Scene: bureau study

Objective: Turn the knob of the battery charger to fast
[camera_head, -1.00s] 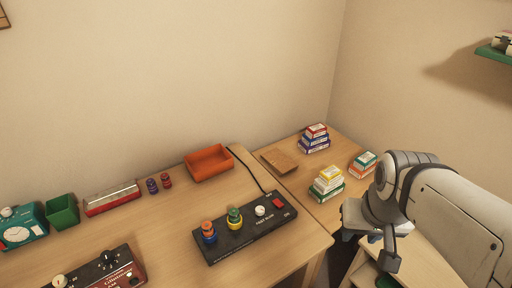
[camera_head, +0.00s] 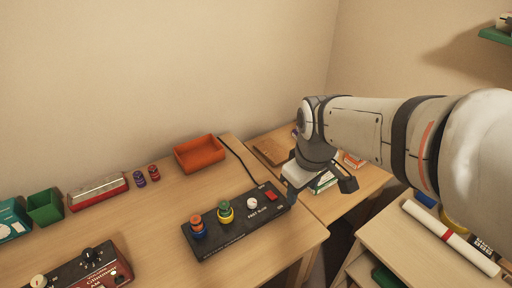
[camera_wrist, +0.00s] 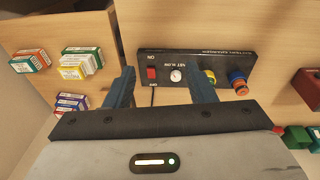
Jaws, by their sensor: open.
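The battery charger (camera_head: 236,232) is a long black box on the desk, and it also shows in the wrist view (camera_wrist: 215,62). Its white knob (camera_head: 252,203) sits beside the FAST and SLOW lettering; the knob also shows in the wrist view (camera_wrist: 176,75). Its pointing direction is too small to tell. A red switch (camera_head: 270,196) with ON and OFF marks is at the right end. Green-yellow (camera_head: 225,211) and orange-blue (camera_head: 197,227) round parts stand on the left half. My gripper (camera_head: 318,184) is open and empty, right of the charger and apart from it.
An orange tray (camera_head: 200,168) stands behind the charger, with a black cable (camera_head: 240,165) nearby. A red-black device (camera_head: 85,272) is at the front left. Small boxes (camera_wrist: 75,65) lie on the right-hand table. Bare desk surrounds the charger's front and left.

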